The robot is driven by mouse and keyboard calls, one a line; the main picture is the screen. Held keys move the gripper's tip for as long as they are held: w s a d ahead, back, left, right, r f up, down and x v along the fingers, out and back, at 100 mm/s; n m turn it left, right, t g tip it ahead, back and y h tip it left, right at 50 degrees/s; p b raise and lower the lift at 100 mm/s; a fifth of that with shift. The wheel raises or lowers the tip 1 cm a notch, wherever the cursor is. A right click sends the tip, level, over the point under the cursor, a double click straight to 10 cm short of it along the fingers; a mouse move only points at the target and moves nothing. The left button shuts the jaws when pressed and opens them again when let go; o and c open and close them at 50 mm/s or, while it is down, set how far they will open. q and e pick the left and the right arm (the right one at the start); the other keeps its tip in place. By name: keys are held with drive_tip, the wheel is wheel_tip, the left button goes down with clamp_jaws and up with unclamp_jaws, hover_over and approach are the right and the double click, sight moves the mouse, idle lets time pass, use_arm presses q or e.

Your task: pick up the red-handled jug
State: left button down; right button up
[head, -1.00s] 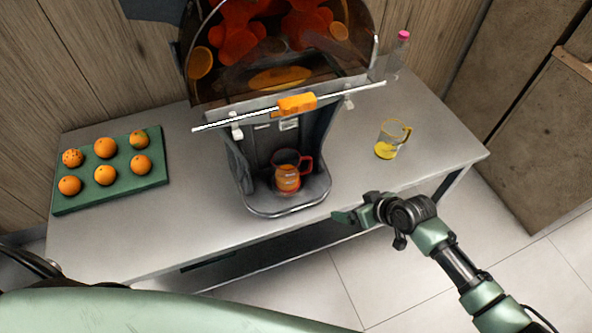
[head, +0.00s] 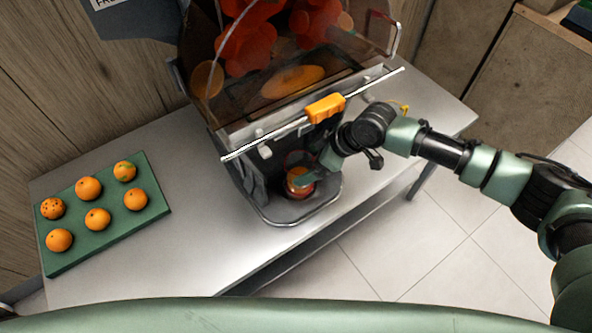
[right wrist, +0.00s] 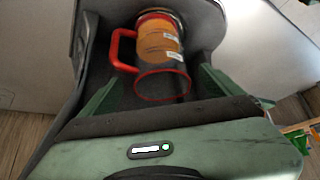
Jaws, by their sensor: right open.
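The red-handled jug (head: 299,184) stands in the bay of the juicer (head: 262,190), with orange juice in it. In the head view my right gripper (head: 318,172) reaches into the bay from the right and partly covers the jug. In the right wrist view the jug (right wrist: 161,62) shows between the two green fingers of my right gripper (right wrist: 155,90), its red handle towards the left finger. The fingers are spread apart, and I cannot see them pressing on the jug. My left gripper is not in view.
A green board (head: 152,205) with several oranges lies on the left of the metal table (head: 205,235). The yellow-handled jug (head: 404,108) is mostly hidden behind my right arm. The juicer's bar with its orange grip (head: 325,108) hangs just above the bay.

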drive_tip(key=x, duration=0.2)
drive_tip(key=shift+a+f, duration=0.2)
drive_tip(key=x, duration=0.3)
drive_tip(key=shift+w, duration=0.1)
drive_tip(key=shift+c, duration=0.9)
drive_tip(key=c, duration=1.5)
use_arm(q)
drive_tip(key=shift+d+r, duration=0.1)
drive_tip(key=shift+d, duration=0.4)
use_arm(e)
drive_tip(key=shift+r, duration=0.15)
drive_tip(key=shift+c, duration=0.3)
